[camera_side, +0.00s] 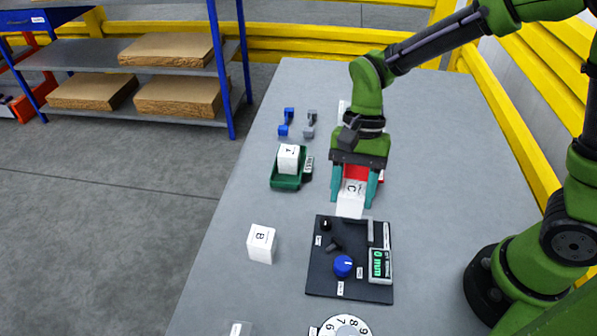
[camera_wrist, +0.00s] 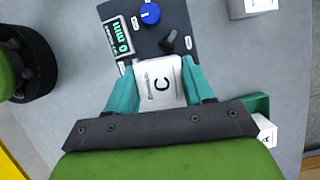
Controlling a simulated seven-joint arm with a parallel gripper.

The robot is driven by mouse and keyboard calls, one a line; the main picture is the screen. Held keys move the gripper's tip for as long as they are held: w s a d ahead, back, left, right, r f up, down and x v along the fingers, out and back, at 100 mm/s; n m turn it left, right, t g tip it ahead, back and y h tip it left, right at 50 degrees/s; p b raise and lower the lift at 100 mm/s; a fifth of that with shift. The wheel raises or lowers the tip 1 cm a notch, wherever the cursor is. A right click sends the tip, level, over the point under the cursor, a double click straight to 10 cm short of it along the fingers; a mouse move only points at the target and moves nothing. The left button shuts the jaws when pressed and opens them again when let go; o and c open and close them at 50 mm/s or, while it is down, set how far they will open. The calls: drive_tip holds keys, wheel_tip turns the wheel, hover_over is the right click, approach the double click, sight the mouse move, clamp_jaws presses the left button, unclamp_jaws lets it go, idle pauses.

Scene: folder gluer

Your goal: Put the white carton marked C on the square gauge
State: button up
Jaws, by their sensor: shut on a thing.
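The white carton marked C (camera_side: 351,197) is between the teal fingers of my gripper (camera_side: 355,194). The panel (camera_wrist: 180,14) also shows beyond the carton in the wrist view. Whether the carton touches the panel or hangs above it I cannot tell.
A white carton marked B (camera_side: 261,243) stands left of the panel. Another white carton (camera_side: 288,158) sits in a green tray (camera_side: 287,183). The panel carries a blue knob (camera_side: 343,266) and a display (camera_side: 380,266). A red thing is partly hidden behind my gripper. Blue and grey pieces lie farther back.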

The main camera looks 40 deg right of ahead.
sight(362, 198)
drive_tip(key=shift+s+d+f+n, duration=0.2)
drive_tip(key=shift+s+f+n, duration=0.1)
drive_tip(key=shift+s, duration=0.15)
drive_tip(key=shift+s+d+f+n, duration=0.2)
drive_tip(key=shift+s+f+n, duration=0.1)
drive_tip(key=shift+s, duration=0.1)
drive_tip(key=shift+w+f, duration=0.1)
drive_tip(key=shift+f, duration=2.8)
drive_tip(key=o, duration=1.1)
drive_tip(key=shift+r, duration=5.05)
